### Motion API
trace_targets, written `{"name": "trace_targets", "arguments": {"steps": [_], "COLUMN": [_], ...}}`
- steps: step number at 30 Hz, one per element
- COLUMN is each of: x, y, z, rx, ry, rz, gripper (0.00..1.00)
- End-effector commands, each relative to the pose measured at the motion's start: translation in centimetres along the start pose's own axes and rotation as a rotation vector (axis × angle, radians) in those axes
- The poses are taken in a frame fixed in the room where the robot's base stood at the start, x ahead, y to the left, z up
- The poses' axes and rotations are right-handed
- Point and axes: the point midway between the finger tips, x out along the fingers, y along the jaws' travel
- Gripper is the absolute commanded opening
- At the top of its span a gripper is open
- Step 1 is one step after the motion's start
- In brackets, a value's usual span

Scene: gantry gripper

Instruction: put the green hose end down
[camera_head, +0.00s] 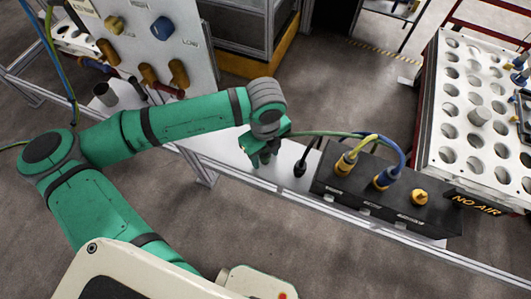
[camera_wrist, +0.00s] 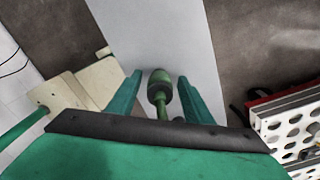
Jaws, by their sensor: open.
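In the head view my gripper (camera_head: 262,158) points down over the white bench top (camera_head: 225,148), left of the black box. The hose end is mostly hidden there by my gripper. A green hose (camera_head: 318,134) runs from beside my gripper to the right. Whether the hose end touches the bench cannot be told.
The black box (camera_head: 350,203) holds yellow (camera_head: 345,163) and blue (camera_head: 384,178) hose ends and a yellow fitting (camera_head: 419,197). A black plug (camera_head: 300,168) stands left of it. A "NO AIR" sign (camera_head: 477,204) and perforated white rack (camera_head: 455,150) are right. A peg panel (camera_head: 150,45) stands back left.

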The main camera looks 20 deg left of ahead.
Motion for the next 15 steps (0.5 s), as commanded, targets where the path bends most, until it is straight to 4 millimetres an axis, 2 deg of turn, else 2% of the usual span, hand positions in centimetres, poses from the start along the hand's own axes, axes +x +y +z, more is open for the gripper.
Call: {"name": "trace_targets", "arguments": {"steps": [4,7,15], "x": [-0.5,-1.7,-7.0], "y": [0.0,-0.1,-0.2], "z": [0.0,0.0,-0.1], "rx": [0.001,0.002,0.003], "ry": [-0.001,-0.002,-0.002], "rz": [0.0,-0.001,-0.002], "gripper": [0.46,0.46,0.46]}}
